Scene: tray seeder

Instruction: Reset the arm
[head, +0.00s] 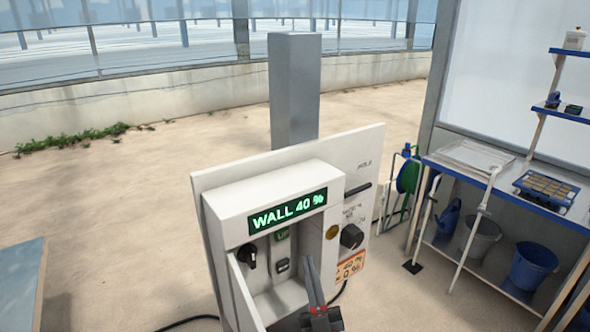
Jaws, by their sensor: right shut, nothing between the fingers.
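A white control panel (360,145) is mounted on a grey post (294,90) in the middle of the head view. Its box has a lit green display (288,210) reading "WALL 40 %". Below the display are a black knob (247,257), a green "UP" label (282,235) and a small switch (282,266) in a recess. Another black knob (351,237) sits on the right part of the panel. My right gripper (313,270) is shut and empty, in front of the recess's right side. I cannot tell whether it touches the panel. My left gripper is out of view.
A blue-edged bench (560,219) at the right holds a seed tray (546,189), with buckets (535,266) below. A hose reel (408,176) stands behind the panel. A blue-grey surface (20,285) is at lower left. The sandy floor at left is clear.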

